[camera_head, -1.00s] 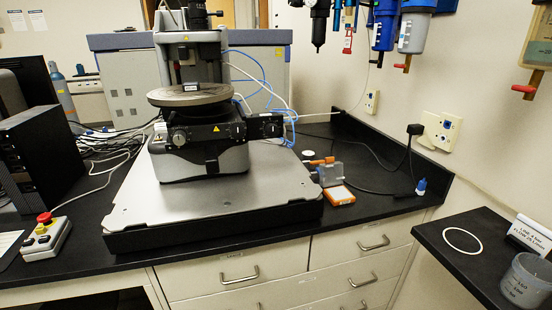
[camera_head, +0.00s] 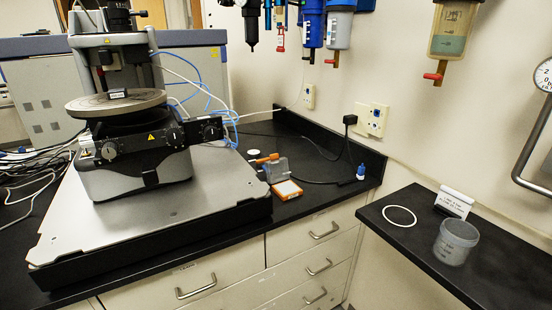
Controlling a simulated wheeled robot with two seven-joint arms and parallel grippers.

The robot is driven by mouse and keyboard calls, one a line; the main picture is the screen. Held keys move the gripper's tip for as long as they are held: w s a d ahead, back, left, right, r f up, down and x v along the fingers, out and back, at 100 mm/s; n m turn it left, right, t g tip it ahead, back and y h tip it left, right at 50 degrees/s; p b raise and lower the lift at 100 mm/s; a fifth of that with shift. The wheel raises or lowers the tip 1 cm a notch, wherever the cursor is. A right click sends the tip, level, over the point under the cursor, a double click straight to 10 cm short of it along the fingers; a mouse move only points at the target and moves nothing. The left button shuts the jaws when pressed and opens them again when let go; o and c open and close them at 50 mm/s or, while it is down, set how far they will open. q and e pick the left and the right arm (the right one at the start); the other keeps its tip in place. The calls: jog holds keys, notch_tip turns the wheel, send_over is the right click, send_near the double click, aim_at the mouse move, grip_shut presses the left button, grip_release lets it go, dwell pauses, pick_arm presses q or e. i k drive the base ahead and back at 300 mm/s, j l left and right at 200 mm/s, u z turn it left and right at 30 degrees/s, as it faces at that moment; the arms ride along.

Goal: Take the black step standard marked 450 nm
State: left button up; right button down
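A small black block with a pale label (camera_head: 119,94) lies on the round grey stage (camera_head: 92,108) of the profiler, under its measuring head. The label is too small to read, so I cannot tell whether it says 450 nm. The profiler (camera_head: 135,172) stands on a wide metal plate (camera_head: 195,195) on the black bench. Neither of my grippers is in view.
An orange and white flat box (camera_head: 287,190), a grey clear holder (camera_head: 276,170) and a small blue-capped bottle (camera_head: 361,172) are on the bench right of the plate. A side table holds a white ring (camera_head: 399,215), a tub (camera_head: 456,242) and a sign (camera_head: 454,203).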

aim_at(115, 94)
jog(key=i+u, duration=0.15)
jog(key=u, duration=0.25)
jog(key=i+l+u, duration=0.1)
jog(key=u, duration=0.35)
jog(key=i+l+u, duration=0.15)
jog(key=u, duration=0.25)
jog(key=i+l+u, duration=0.1)
jog(key=u, duration=0.35)
jog(key=i+l+u, duration=0.1)
jog(key=l+u, duration=0.3)
jog(key=j, duration=0.15)
